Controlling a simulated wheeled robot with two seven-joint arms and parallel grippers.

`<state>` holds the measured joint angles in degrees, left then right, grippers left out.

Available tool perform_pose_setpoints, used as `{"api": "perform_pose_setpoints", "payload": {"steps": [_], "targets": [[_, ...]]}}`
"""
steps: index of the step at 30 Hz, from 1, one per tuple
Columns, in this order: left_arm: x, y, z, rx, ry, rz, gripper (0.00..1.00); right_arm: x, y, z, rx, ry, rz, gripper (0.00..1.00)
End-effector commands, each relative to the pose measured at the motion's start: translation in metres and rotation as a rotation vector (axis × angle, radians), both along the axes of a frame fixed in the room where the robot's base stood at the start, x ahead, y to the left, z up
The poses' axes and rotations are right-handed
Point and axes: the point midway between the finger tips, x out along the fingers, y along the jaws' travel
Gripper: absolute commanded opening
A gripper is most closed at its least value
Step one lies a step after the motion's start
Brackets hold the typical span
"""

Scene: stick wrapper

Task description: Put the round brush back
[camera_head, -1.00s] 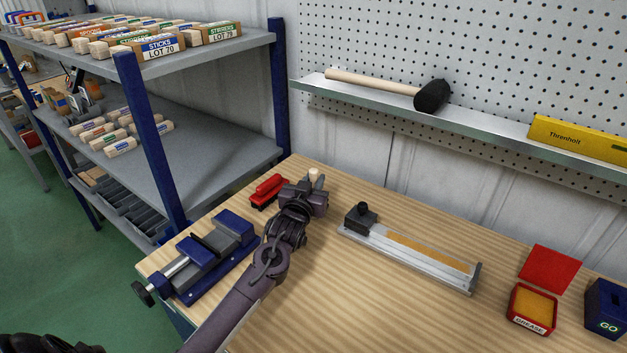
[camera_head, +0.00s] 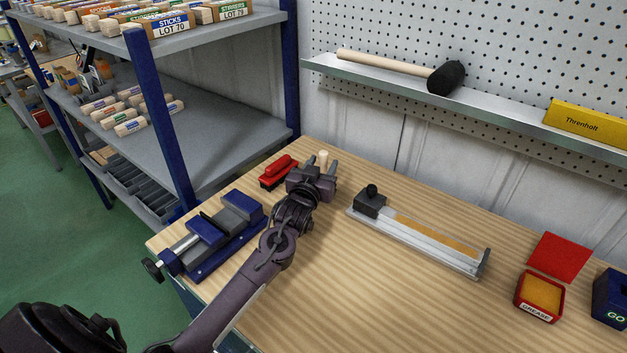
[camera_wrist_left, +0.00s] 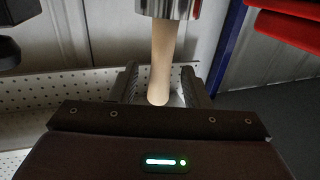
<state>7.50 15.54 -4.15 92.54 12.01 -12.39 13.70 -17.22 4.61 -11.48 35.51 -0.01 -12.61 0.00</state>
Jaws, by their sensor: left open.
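The round brush (camera_head: 323,158) shows only its pale wooden tip in the head view, between the fingers of my left gripper (camera_head: 320,170). In the left wrist view its wooden handle (camera_wrist_left: 161,60) runs between the two fingers, with a metal collar (camera_wrist_left: 167,8) at the top edge of the picture. My left gripper is open, with a gap on each side of the handle. The brush's bristles and base are hidden or out of frame. My right gripper is not in view.
A metal fixture (camera_head: 420,240) lies to the right. A grease tin (camera_head: 539,297) is farther right. A shelf with a mallet (camera_head: 447,77) hangs behind.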

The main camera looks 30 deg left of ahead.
Motion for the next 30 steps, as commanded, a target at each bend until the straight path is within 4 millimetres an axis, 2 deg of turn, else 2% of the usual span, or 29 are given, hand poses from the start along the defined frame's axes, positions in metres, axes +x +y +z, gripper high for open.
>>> {"api": "perform_pose_setpoints", "payload": {"steps": [9,15,21,30], "targets": [[-0.066,-0.012,-0.004,0.000,0.002,-0.001,0.43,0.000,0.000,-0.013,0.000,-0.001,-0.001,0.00],[-0.096,-0.017,-0.002,0.000,0.001,0.000,0.43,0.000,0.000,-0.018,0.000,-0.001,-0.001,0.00],[-0.106,-0.018,0.000,0.000,0.000,0.001,0.43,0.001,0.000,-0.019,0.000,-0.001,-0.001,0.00],[-0.106,-0.018,0.000,0.000,0.000,0.000,0.43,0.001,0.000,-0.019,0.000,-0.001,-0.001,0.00]]}}
